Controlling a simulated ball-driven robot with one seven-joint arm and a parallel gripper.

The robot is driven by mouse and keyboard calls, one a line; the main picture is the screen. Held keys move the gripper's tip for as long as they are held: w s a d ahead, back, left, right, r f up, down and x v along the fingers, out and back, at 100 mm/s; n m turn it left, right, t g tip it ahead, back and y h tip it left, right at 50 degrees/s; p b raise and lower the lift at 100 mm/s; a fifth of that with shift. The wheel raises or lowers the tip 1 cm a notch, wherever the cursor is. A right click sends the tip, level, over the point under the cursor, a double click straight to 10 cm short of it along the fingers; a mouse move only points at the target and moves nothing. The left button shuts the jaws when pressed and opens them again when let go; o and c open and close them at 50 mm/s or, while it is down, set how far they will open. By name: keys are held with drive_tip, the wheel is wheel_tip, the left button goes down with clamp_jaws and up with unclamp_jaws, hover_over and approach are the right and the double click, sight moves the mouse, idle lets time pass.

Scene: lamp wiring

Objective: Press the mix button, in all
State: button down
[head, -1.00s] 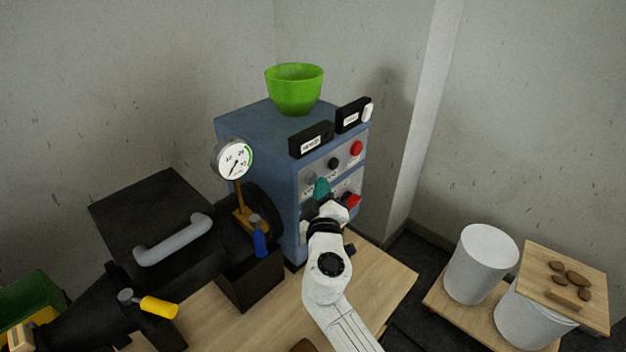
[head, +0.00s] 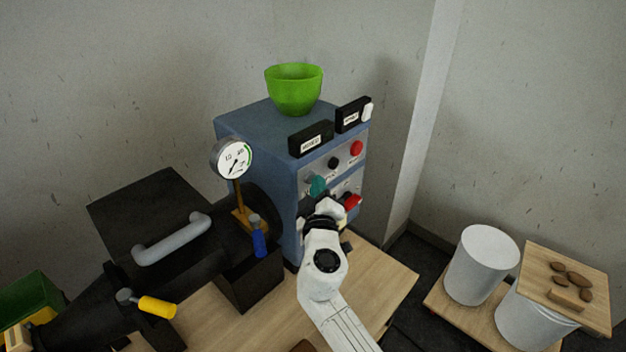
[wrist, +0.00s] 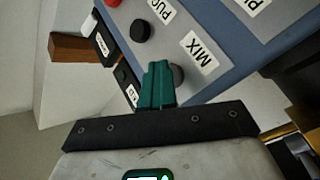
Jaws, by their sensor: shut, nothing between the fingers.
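The mix button is a grey round knob (wrist: 178,76) below the MIX label (wrist: 200,49) on the grey panel of a blue control cabinet (head: 262,140). My gripper (wrist: 157,72) has its teal fingers closed together with nothing between them. In the wrist view the fingers overlap the left side of the mix button. In the head view my gripper (head: 317,184) is at the left of the panel, right by the button. I cannot tell whether the fingertips touch the button or whether it is pushed in.
A black button (wrist: 140,31) and a red button (head: 356,148) sit on the same panel. A red knob (head: 352,201) is below. A green bowl (head: 294,92) stands on the cabinet. A dial gauge (head: 234,158) and a black machine (head: 145,215) are at left.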

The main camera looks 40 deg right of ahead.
drive_tip(key=shift+w+a+r, duration=0.15)
drive_tip(key=shift+w, duration=0.15)
idle(0.5)
drive_tip(key=shift+s, duration=1)
drive_tip(key=shift+s, duration=0.1)
drive_tip(key=s, duration=0.5)
drive_tip(key=shift+b, duration=0.35)
drive_tip(key=shift+d+f, duration=0.2)
